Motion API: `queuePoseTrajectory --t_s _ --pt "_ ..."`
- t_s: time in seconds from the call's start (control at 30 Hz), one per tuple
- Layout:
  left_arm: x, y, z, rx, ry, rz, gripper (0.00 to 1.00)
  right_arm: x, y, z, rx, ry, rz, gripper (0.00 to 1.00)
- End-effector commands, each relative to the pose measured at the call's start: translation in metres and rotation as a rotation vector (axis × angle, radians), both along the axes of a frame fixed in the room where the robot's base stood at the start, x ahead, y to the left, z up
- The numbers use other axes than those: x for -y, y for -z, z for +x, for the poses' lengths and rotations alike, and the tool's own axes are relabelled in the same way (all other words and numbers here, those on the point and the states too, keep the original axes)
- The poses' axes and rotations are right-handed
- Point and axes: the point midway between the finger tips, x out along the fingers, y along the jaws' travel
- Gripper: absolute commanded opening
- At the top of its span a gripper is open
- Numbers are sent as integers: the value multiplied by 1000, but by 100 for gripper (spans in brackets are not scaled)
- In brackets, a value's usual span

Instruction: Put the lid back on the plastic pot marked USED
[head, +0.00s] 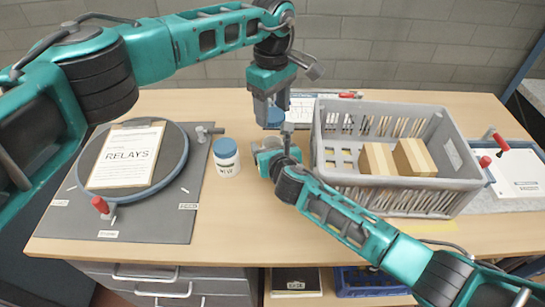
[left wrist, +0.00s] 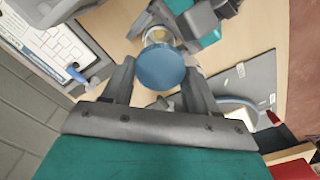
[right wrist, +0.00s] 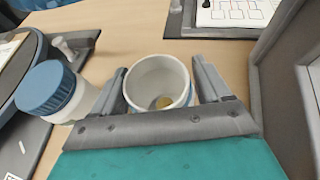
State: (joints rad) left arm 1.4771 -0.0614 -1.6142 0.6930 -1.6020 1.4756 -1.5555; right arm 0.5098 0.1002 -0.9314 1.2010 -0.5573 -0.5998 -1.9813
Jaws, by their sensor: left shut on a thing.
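An open white pot (right wrist: 158,85) stands upright between the fingers of my right gripper (right wrist: 160,85). A small brass-coloured thing lies inside this pot. I cannot tell whether the right fingers press on its wall. In the left wrist view the lid is over part of the pot (left wrist: 157,36), apparently above it and apart. The pot's marking is not readable. My right gripper mostly hides it in the head view.
A second white pot (head: 226,160), blue-lidded and marked NEW, stands to the left. A round dark-rimmed unit (head: 176,177) with a RELAYS sheet is farther left on a grey mat. A grey crate (head: 400,200) with cartons stands close on the right. Bare table lies in front.

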Motion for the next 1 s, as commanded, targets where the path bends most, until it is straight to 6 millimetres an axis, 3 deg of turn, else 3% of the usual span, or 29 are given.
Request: queuePoseTrajectory --t_s 0.07,0.63,0.77,1.0 --pt "0 0 0 0 0 0 30 0 0 0 0 0 0 69" --pt "0 0 0 0 0 0 30 0 0 0 -1 0 0 14" --pt "0 3 0 -1 0 1 30 0 0 0 -1 0 0 12" --pt "1 33 -1 -3 0 1 30 0 0 0 -1 0 0 12"
